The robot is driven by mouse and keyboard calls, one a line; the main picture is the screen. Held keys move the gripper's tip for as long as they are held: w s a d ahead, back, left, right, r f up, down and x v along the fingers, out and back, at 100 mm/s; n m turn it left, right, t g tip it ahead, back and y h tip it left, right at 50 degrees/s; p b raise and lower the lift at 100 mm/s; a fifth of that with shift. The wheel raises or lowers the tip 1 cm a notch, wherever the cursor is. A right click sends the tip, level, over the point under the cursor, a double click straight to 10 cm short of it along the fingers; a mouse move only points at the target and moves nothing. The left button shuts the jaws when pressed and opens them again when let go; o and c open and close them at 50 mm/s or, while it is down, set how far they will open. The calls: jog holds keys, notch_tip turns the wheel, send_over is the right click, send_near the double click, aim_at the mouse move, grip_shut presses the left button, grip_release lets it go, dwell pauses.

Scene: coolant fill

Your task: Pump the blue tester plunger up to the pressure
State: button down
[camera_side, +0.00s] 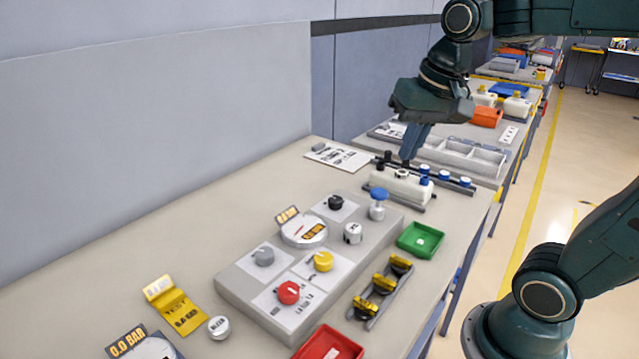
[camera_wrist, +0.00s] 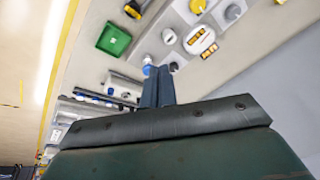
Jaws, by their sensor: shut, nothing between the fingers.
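The blue tester plunger (camera_side: 379,194) stands upright on a pale stem at the far right corner of the grey panel (camera_side: 240,285). My gripper (camera_side: 407,160) points down above the white tank (camera_side: 400,186), behind the plunger and apart from it in the side view. Its fingers are shut with nothing between them. In the wrist view the closed fingers (camera_wrist: 162,68) hide part of the area near the panel, and blue bits show beside their tips. A round gauge (camera_side: 304,229) with an orange display sits on the panel; its reading is too small to tell.
The panel carries a red knob (camera_side: 288,292), a yellow knob (camera_side: 323,261) and grey and black knobs. A green tray (camera_side: 421,240), a rack of yellow-black parts (camera_side: 383,285) and a red tray (camera_side: 328,344) lie along the front edge. A 0.0 BAR display (camera_side: 127,340) stands lower left.

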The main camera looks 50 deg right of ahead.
jog(key=w+d+m+g, duration=0.2)
jog(key=w+d+m, duration=0.3)
jog(key=m+g, duration=0.1)
jog(key=m, duration=0.5)
send_over(380, 192)
jog(key=shift+w+d+f+y, duration=0.1)
jog(key=shift+f+y, duration=0.2)
jog(key=shift+f, duration=0.3)
jog(key=shift+f, duration=0.1)
notch_tip(380, 192, down, 14)
jog(key=shift+r, duration=0.1)
dwell(0.4)
jog(key=shift+f, duration=1.5)
